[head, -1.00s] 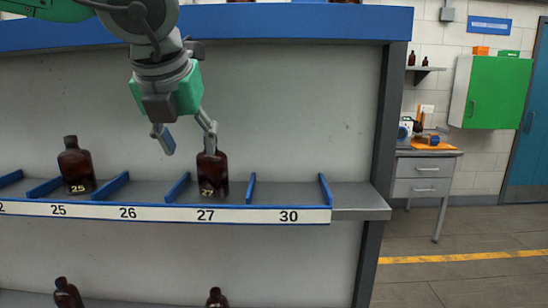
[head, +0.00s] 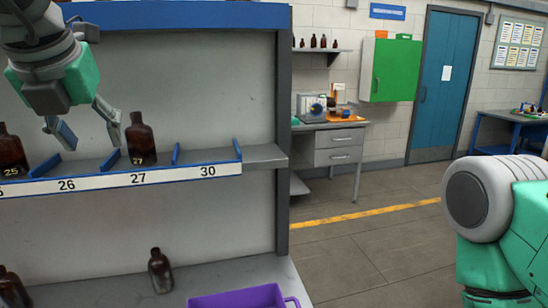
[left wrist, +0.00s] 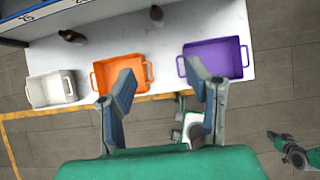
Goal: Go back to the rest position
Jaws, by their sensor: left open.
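My left gripper (head: 86,128) is open and empty in front of the shelf in the head view. Its fingers hang left of the amber bottle (head: 141,142) in slot 27, which stands upright; a small gap shows between them. In the left wrist view the open fingers (left wrist: 158,72) have nothing between them. My right arm (head: 495,215) shows at the right edge of the head view, its gripper outside that picture. A small green and grey arm end (left wrist: 290,148) at the right of the wrist view may be my right gripper; its jaws are unclear.
Another amber bottle (head: 11,152) stands in slot 25. Bottles (head: 160,271) stand on the lower surface. A purple bin (head: 240,297) is there too; the wrist view adds an orange bin (left wrist: 108,71) and a white bin (left wrist: 40,91). The floor right of the shelf is clear.

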